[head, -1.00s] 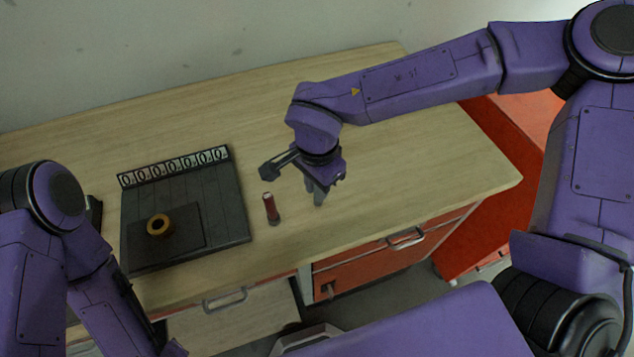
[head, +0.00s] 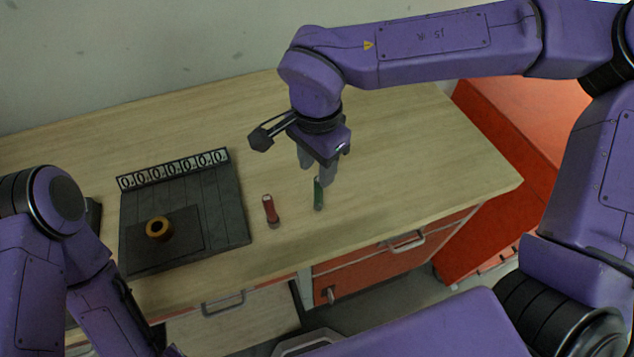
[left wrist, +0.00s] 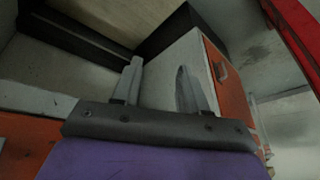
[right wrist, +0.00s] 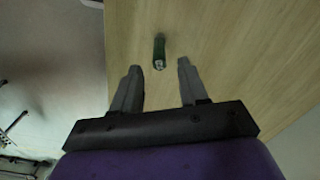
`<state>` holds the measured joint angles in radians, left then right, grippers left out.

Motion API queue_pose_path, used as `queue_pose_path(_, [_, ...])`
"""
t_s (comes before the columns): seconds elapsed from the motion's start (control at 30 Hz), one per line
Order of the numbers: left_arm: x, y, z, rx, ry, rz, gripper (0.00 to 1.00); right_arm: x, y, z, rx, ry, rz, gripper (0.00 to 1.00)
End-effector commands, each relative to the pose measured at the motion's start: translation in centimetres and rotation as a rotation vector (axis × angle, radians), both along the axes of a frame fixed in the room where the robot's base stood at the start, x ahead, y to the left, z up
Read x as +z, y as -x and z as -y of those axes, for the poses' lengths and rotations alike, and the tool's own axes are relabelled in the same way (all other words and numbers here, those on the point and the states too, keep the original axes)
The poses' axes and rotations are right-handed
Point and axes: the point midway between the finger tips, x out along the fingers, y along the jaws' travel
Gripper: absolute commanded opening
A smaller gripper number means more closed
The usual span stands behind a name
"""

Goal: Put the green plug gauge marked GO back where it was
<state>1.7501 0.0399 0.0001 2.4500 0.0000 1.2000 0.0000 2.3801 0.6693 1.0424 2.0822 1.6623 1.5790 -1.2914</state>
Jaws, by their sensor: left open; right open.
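My right gripper (head: 318,176) is open just above and behind the green gauge in the head view. In the right wrist view the green gauge (right wrist: 159,50) shows beyond the open fingertips, apart from them. Its marking cannot be read. My left gripper (left wrist: 157,75) is open and empty in the left wrist view, with a cabinet beyond it. In the head view the left fingers are not clear.
A dark mat (head: 226,205) with a row of numbered labels (head: 173,170) lies left of the gauges. A brass ring (head: 159,228) sits on its darker pad (head: 190,240). The table (head: 420,150) is clear to the right. An orange cabinet (head: 515,130) stands beyond its right edge.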

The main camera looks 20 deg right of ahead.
Motion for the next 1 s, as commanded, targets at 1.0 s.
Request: queue_pose_path(1.0, [-0.3, 0.0, 0.0, 0.000, 0.000, 0.000, 0.43, 4.5, 0.0, 0.0, 0.000, 0.000, -0.001, 0.43])
